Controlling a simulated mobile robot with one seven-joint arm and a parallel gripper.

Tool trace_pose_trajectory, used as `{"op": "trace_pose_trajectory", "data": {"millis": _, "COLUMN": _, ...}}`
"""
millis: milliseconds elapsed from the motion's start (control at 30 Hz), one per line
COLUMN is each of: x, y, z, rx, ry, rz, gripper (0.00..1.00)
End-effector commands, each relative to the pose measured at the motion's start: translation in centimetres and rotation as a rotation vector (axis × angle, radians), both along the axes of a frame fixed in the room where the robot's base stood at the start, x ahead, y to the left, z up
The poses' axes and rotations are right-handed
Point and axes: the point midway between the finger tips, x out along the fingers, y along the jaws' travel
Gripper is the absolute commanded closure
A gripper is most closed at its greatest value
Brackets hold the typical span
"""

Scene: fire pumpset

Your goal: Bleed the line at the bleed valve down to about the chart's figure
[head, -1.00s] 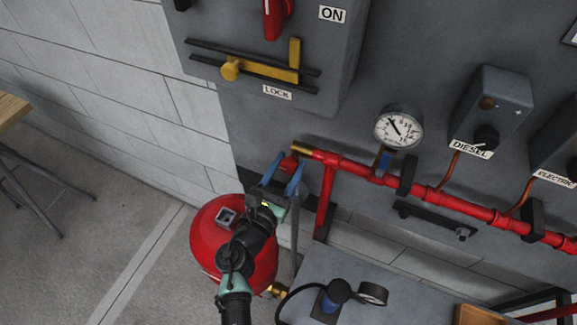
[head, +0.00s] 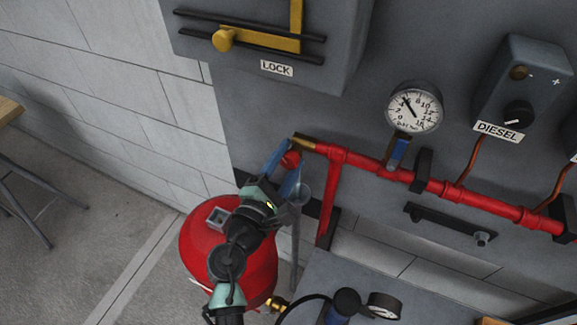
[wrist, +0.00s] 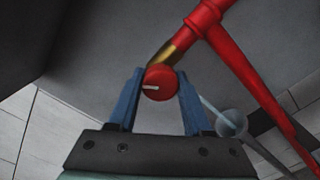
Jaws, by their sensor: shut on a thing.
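The bleed valve's red knob (head: 291,159) sits by the brass end (head: 304,142) of the red pipe. My gripper (head: 286,160) has its blue fingers closed on the knob from both sides. In the wrist view the round red knob (wrist: 160,85) lies between the two fingertips (wrist: 160,76), with a pale pointer mark on its face, roughly level. The brass piece (wrist: 167,54) is just behind it. A round white pressure gauge (head: 413,107) stands above the pipe; its dark needle points up and left, too small to read exactly. No chart shows now.
A grey funnel-topped drain pipe (head: 300,195) stands right beside my gripper, also in the wrist view (wrist: 230,122). A red tank (head: 205,260) is below. The red pipe (head: 450,190) runs right under the diesel box (head: 520,85). A blue-handled gauge valve (head: 398,152) is nearby.

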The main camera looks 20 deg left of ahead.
Motion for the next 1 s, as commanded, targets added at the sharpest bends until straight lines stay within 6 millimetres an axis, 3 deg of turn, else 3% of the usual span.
{"op": "trace_pose_trajectory", "data": {"millis": 500, "x": 0.00, "y": 0.06, "z": -0.26, "rx": 0.448, "ry": -0.016, "rz": 0.001, "gripper": 1.00}}
{"op": "trace_pose_trajectory", "data": {"millis": 1000, "x": 0.00, "y": 0.04, "z": 0.01, "rx": 0.636, "ry": -0.021, "rz": -0.001, "gripper": 1.00}}
